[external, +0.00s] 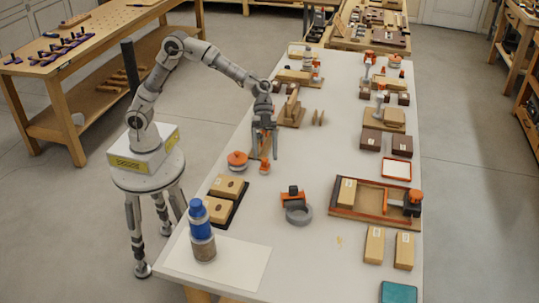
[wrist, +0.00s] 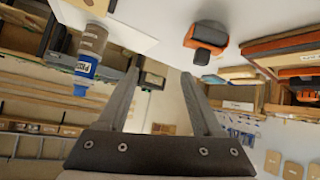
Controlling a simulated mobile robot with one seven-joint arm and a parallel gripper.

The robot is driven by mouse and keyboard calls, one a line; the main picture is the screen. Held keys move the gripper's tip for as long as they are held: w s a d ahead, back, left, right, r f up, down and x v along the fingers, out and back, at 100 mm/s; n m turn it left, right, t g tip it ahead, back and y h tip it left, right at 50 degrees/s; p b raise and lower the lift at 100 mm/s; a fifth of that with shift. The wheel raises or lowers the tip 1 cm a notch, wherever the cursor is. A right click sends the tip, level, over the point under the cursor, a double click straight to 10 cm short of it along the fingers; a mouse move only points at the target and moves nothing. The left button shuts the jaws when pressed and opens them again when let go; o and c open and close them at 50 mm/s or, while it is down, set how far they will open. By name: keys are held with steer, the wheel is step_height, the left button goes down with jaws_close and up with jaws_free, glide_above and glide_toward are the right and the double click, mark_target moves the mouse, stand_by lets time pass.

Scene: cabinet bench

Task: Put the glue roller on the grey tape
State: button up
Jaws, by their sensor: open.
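What looks like the glue roller (external: 293,195), an orange and black block, stands on the bench near its middle in the external view. It also shows upside down at the top of the wrist view (wrist: 207,38). The grey tape (external: 299,216), a grey ring, lies flat just in front of the roller; I cannot tell if they touch. I cannot make out the tape in the wrist view. My gripper (external: 265,153) is open and empty, pointing down above the bench, farther back and left of the roller. Its two fingers (wrist: 160,74) are spread in the wrist view.
A blue-topped bottle (external: 202,236) stands on a white sheet at the front left. A wooden tray (external: 371,197) with blocks lies to the roller's right. Orange knobs (external: 237,160) and dark-based wooden blocks (external: 228,187) lie to its left. Bench space around the roller is mostly clear.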

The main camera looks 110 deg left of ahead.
steer(key=s+a+r+n+y, duration=0.1)
steer(key=s+a+n+y, duration=0.2)
steer(key=s, duration=0.8)
steer(key=s+a+r+n+t+y, duration=0.1)
steer(key=s+a+n+y, duration=0.2)
steer(key=s, duration=0.8)
steer(key=s+a+r+n+t+y, duration=0.1)
steer(key=s+a+n+y, duration=0.3)
steer(key=s, duration=0.8)
steer(key=shift+a+r+n, duration=0.3)
steer(key=shift+a+n, duration=0.55)
steer(key=shift+n, duration=0.05)
step_height(320, 180, up, 18)
steer(key=p, duration=1.7)
steer(key=shift+f, duration=0.25)
